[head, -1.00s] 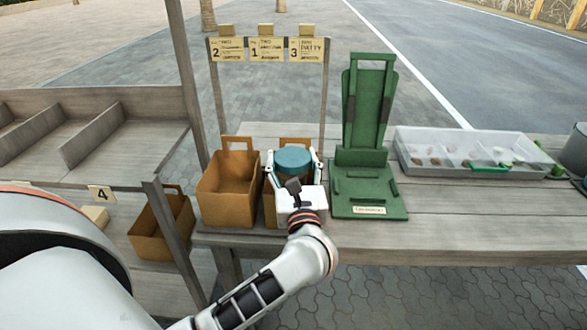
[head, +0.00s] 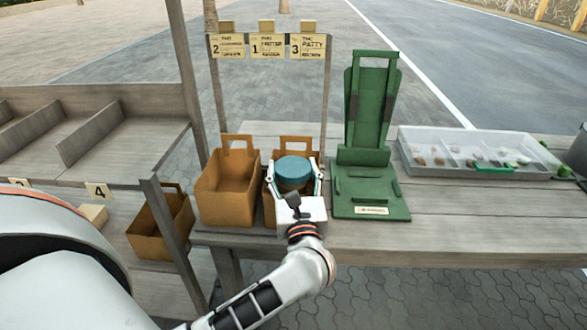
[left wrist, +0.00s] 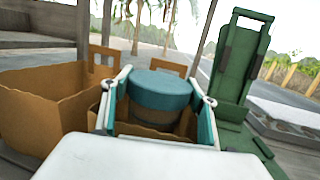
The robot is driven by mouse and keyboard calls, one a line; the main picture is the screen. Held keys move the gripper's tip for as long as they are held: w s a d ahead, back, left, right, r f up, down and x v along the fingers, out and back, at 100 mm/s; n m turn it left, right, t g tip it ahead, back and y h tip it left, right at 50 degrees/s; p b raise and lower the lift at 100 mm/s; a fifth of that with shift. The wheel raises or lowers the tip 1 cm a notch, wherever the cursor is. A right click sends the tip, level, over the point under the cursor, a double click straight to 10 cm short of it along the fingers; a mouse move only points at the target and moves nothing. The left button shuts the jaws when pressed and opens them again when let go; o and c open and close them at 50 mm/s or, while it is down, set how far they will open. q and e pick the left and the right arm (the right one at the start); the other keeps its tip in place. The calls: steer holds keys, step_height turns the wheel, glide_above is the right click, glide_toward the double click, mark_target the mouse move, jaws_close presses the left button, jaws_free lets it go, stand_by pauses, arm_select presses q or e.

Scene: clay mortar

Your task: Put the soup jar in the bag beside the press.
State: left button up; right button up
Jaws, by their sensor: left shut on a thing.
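The soup jar (head: 294,172) has a blue-teal lid and a brown body. It also shows in the left wrist view (left wrist: 160,92), upright between the fingers. My left gripper (head: 295,180) is shut on the jar. The jar is at the bag beside the press (head: 280,152), a brown paper bag with a handle behind the jar. Its lower body overlaps the bag's opening; the gripper hides how deep it sits. The green press (head: 368,140) stands just right of that bag. My right gripper is not in view.
A second brown bag (head: 228,190) stands open to the left, close to the jar's bag. A third bag (head: 160,228) sits on the lower shelf. A clear compartment tray (head: 480,170) lies right of the press. Order cards (head: 267,46) hang on a rack behind.

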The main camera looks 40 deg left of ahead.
arm_select(q)
steer(key=o, duration=1.7)
